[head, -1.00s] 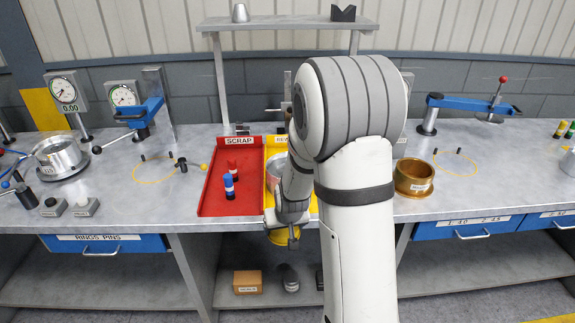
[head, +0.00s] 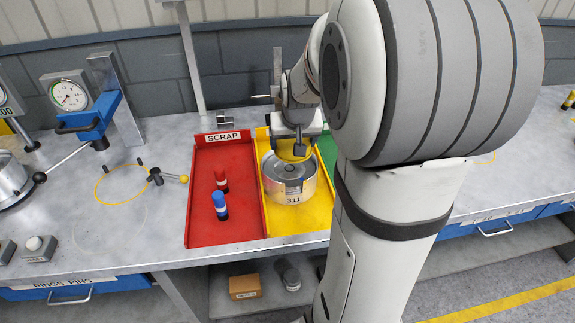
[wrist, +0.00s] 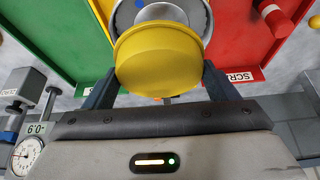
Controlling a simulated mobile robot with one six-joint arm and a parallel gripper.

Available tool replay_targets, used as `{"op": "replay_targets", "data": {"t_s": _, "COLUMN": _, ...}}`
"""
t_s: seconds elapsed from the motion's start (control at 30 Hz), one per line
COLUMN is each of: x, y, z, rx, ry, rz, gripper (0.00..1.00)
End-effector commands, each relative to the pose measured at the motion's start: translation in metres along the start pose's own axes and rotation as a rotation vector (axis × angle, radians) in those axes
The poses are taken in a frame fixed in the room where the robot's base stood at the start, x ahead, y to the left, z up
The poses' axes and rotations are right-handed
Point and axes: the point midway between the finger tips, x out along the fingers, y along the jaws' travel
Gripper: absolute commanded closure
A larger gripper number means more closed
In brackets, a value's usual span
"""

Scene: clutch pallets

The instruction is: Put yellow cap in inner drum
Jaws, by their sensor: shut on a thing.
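My gripper (wrist: 160,84) is shut on the yellow cap (wrist: 158,58), with one finger on each side of it. In the head view the gripper (head: 298,146) is over the back edge of a silver metal drum (head: 290,190) marked 311. Only a thin yellow part of the cap shows there. The drum stands in the yellow tray section, its round top facing up. In the wrist view the cap covers much of the drum (wrist: 206,24). I cannot tell whether cap and drum touch.
The red SCRAP tray (head: 222,140) left of the drum holds a red-topped and a blue-topped cylinder (head: 219,205). A green tray section (head: 327,150) lies to the right, partly behind my arm. A post stands behind the trays.

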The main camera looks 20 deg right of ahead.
Motion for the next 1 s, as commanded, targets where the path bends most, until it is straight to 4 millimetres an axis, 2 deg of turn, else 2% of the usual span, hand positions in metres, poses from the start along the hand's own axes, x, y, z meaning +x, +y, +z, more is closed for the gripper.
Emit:
{"op": "replay_targets", "data": {"t_s": 0.2, "x": 0.035, "y": 0.001, "z": 0.018, "rx": 0.002, "ry": -0.009, "rz": 0.001, "gripper": 0.46}}
{"op": "replay_targets", "data": {"t_s": 0.6, "x": 0.080, "y": 0.002, "z": 0.037, "rx": 0.004, "ry": -0.007, "rz": 0.002, "gripper": 0.46}}
{"op": "replay_targets", "data": {"t_s": 0.7, "x": 0.087, "y": 0.002, "z": 0.040, "rx": 0.004, "ry": -0.004, "rz": 0.002, "gripper": 0.46}}
{"op": "replay_targets", "data": {"t_s": 0.9, "x": 0.088, "y": 0.002, "z": 0.040, "rx": 0.005, "ry": -0.002, "rz": 0.002, "gripper": 0.46}}
{"op": "replay_targets", "data": {"t_s": 0.93, "x": 0.088, "y": 0.002, "z": 0.041, "rx": 0.005, "ry": -0.003, "rz": 0.002, "gripper": 0.18}}
{"op": "replay_targets", "data": {"t_s": 1.0, "x": 0.088, "y": 0.003, "z": 0.041, "rx": 0.005, "ry": -0.003, "rz": 0.003, "gripper": 0.12}}
